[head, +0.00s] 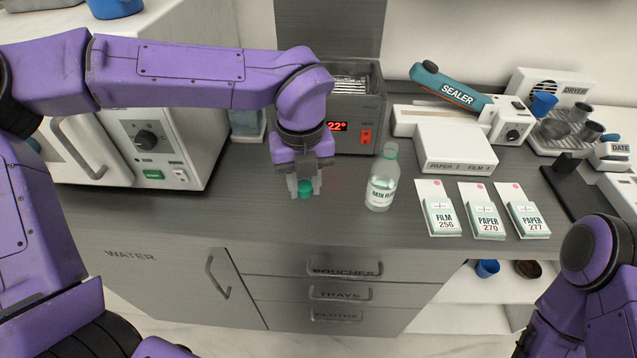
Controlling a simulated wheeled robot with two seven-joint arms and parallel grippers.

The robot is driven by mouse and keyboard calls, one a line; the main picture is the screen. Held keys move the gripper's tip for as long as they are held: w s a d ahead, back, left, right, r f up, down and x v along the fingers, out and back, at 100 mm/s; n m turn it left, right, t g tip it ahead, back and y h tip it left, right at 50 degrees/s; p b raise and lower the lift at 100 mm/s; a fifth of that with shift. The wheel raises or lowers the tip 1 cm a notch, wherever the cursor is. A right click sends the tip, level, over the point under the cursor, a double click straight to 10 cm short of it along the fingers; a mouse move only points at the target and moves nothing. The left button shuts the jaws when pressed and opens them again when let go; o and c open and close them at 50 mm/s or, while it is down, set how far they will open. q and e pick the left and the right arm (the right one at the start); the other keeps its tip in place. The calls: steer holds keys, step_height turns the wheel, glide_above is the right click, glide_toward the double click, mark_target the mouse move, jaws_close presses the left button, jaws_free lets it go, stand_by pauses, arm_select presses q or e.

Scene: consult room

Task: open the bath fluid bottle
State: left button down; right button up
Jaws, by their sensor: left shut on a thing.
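The bath fluid bottle (381,188) stands upright on the grey counter, clear pale green with a white label. Its narrow neck (390,150) shows pale and see-through, with no darker cap visible on it. My left gripper (305,187) is to the left of the bottle, pointing down and apart from it. It is shut on a small green cap (305,188), held between the fingertips over the counter. My right arm shows at the lower right, but its gripper is out of view.
A heated bath with a red display (338,126) stands behind my left gripper. To the bottle's right are pouch packs (438,210) and the sealer (455,88). A white sterilizer (150,145) is at the left. The counter front (340,228) is clear.

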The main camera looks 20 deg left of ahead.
arm_select(q)
steer(key=p, duration=0.2)
glide_above(309, 199)
step_height(309, 199, down, 6)
steer(key=shift+s+f, duration=0.1)
steer(key=shift+f, duration=0.05)
step_height(309, 199, down, 3)
steer(key=shift+f, duration=0.3)
steer(key=shift+f, duration=0.2)
steer(key=c, duration=0.8)
jaws_free()
